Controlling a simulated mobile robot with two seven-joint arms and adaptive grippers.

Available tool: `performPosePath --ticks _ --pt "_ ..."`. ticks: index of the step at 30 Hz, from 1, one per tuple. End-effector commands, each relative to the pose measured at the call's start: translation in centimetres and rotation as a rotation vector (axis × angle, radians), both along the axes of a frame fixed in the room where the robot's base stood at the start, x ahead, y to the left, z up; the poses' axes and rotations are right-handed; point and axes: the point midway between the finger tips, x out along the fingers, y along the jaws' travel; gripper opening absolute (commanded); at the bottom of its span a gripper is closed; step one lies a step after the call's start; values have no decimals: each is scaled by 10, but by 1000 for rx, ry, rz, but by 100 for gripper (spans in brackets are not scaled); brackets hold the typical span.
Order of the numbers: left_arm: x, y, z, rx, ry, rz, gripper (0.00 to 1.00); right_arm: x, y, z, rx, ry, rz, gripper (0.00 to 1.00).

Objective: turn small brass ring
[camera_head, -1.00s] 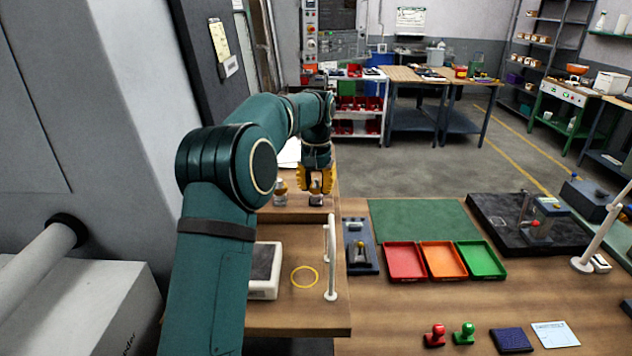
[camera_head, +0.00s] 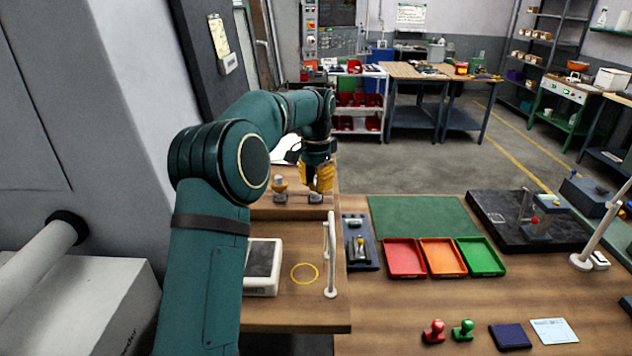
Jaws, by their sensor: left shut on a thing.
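My left gripper (camera_head: 317,188) points down over the back of the narrow wooden bench at the left. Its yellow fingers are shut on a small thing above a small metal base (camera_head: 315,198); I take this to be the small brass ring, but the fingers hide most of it. A similar brass-coloured piece on a metal base (camera_head: 279,189) stands just to the left, apart from the fingers. My right gripper is not in view.
A white-edged box with a dark top (camera_head: 262,268), a yellow circle (camera_head: 304,273) and a white upright rail (camera_head: 330,262) are nearer on the bench. Red (camera_head: 405,274), orange (camera_head: 444,272) and green (camera_head: 481,272) trays lie right of it. Bench space around the circle is clear.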

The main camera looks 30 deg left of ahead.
Motion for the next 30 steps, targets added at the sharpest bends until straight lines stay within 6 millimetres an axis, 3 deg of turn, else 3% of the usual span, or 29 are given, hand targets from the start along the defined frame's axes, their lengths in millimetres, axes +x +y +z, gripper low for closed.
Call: performPosePath --ticks 10,11,13,23,30 --pt "0 0 1 1 -1 -1 0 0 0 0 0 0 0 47" --pt "0 0 1 1 -1 -1 45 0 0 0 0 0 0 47" --pt "0 0 1 1 -1 -1 68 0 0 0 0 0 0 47" --pt "0 0 2 1 -1 -1 68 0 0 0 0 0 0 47" --pt "1 0 29 1 -5 -1 68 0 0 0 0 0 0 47"
